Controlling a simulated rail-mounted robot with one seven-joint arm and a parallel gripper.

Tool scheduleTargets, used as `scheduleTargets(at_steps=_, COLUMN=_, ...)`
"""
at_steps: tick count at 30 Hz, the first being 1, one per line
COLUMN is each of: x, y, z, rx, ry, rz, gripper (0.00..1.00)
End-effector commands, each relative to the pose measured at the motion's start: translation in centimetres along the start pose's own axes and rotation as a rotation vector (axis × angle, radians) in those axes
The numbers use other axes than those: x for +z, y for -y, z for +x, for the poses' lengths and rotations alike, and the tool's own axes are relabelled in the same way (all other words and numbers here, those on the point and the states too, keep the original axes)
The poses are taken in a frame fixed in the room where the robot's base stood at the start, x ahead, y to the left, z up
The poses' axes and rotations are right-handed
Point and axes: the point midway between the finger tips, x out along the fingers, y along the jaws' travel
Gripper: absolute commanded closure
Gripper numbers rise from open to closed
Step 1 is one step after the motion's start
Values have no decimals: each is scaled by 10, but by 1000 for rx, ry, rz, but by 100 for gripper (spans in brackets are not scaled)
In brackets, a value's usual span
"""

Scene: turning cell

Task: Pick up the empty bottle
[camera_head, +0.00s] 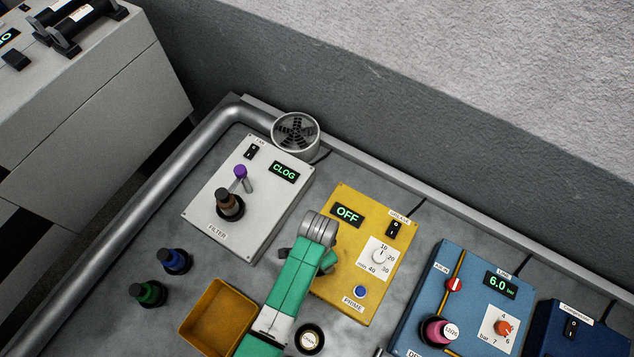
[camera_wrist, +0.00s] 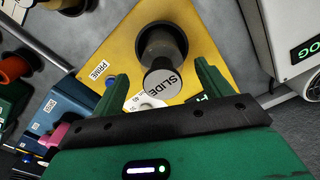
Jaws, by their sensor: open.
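A dark, smoky bottle with a round white top marked "SLIDE" (camera_wrist: 162,82) stands in a black socket (camera_wrist: 163,40) on the yellow PRIME box, as seen in the wrist view. My gripper (camera_wrist: 160,75) is open, with one green finger on each side of the bottle's top. I cannot tell whether the fingers touch it or whether the bottle is empty. In the head view my arm hides this bottle; the yellow box (camera_head: 345,300) there reads "OFF".
A brown bottle (camera_head: 228,202) sits on the grey FILTER box (camera_head: 270,215), which reads "CLOG". Blue (camera_head: 175,260) and green (camera_head: 148,292) bottles, a yellow tray (camera_head: 188,335) and a white-topped bottle (camera_head: 309,338) are on the table. A pink bottle (camera_head: 436,330) is on the blue box (camera_head: 430,285).

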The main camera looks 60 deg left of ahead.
Motion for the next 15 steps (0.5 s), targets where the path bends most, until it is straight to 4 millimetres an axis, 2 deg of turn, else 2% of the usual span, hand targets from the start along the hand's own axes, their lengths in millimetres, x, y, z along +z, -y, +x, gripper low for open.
scheduleTargets(at_steps=7, x=1, y=2, z=42, rx=0, ry=1, rz=0, gripper=23)
scheduleTargets(at_steps=15, x=0, y=2, z=48, rx=-1, ry=-1, rz=0, gripper=23)
